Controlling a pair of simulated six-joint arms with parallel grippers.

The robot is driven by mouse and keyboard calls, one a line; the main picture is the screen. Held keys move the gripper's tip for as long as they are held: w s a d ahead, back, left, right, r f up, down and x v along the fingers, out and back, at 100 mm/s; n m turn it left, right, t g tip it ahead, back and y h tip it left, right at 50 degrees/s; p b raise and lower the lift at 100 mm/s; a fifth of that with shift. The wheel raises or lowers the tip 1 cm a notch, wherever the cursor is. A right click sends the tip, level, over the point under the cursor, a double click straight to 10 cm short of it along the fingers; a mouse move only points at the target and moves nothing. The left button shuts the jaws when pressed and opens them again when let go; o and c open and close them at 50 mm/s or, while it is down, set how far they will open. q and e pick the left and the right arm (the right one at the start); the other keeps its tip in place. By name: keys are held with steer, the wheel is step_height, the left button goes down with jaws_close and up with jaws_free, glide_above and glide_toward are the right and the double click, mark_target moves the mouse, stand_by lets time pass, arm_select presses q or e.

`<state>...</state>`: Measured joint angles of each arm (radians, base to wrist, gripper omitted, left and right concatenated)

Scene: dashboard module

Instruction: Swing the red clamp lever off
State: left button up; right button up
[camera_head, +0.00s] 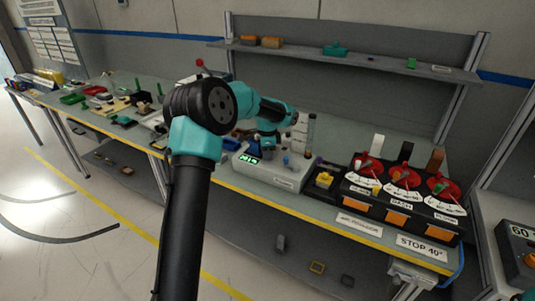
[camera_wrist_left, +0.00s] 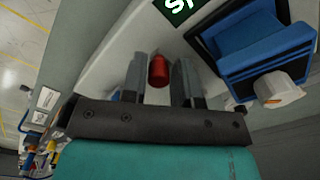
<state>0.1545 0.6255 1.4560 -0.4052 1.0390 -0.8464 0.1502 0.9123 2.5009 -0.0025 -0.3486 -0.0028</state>
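In the left wrist view a short red cylindrical piece (camera_wrist_left: 158,70), which looks like the clamp lever's grip, stands between the fingers of my left gripper (camera_wrist_left: 160,78). The fingers are open, with a gap visible on either side of it. In the head view my left gripper (camera_head: 267,150) points down at the white unit with a green display (camera_head: 284,178). The lever is not distinguishable there, hidden by the gripper and wrist. A blue clamp-like block (camera_wrist_left: 262,50) with a white knob (camera_wrist_left: 277,90) is right of the fingers in the wrist view. My right gripper is not in view.
Right of the white unit are a small yellow part (camera_head: 324,180) and a black panel with red dials (camera_head: 403,176). A red ball knob (camera_head: 199,62) shows behind my left arm. A shelf (camera_head: 350,60) runs along the back. The bench's front edge is yellow.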

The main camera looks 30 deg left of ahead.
arm_select(q)
steer(key=o, duration=0.3)
step_height(320, 180, up, 17)
steer(key=shift+r, duration=0.15)
stand_by(0.7)
